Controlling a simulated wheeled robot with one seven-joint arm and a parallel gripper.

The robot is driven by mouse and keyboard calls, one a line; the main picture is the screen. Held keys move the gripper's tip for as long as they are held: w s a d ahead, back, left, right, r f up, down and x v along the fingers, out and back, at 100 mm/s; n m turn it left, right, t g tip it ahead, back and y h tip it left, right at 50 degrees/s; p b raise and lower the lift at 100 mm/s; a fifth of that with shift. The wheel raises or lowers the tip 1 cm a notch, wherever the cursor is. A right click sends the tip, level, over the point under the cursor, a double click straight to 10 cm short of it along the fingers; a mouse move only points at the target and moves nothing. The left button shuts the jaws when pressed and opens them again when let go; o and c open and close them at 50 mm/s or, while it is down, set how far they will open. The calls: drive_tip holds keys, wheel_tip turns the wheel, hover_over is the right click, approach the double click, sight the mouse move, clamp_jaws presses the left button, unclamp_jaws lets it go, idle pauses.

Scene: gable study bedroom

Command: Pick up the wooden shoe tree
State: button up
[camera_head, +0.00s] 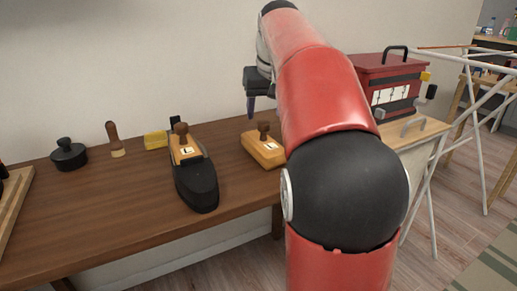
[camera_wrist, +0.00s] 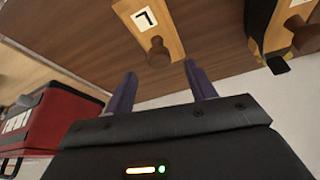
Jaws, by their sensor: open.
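A wooden shoe tree (camera_head: 262,150) with a dark brown knob and a white label lies on the brown table, partly hidden behind my arm in the head view. In the wrist view the shoe tree (camera_wrist: 170,28) shows its label, and its knob lies just beyond and between my fingertips. My gripper (camera_wrist: 162,80) is open and empty, with its purple fingers apart. In the head view my gripper (camera_head: 251,108) is above and behind the shoe tree. A similar wooden piece with a knob (camera_head: 184,148) sits in a black shoe (camera_head: 197,187) to the left.
A yellow block (camera_head: 156,140), a wooden-handled brush (camera_head: 115,140) and a round black knobbed object (camera_head: 69,154) stand along the wall side of the table (camera_head: 115,205). A red box (camera_head: 388,75) and a white rack (camera_head: 478,125) are at the right.

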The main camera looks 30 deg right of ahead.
sight(264, 123)
drive_tip(key=x, duration=0.3)
drive_tip(key=b+x, duration=0.1)
drive_tip(key=x, duration=0.2)
drive_tip(key=shift+s+f, duration=0.1)
drive_tip(key=shift+f, duration=0.25)
drive_tip(key=shift+c, duration=0.3)
drive_tip(key=c, duration=0.9)
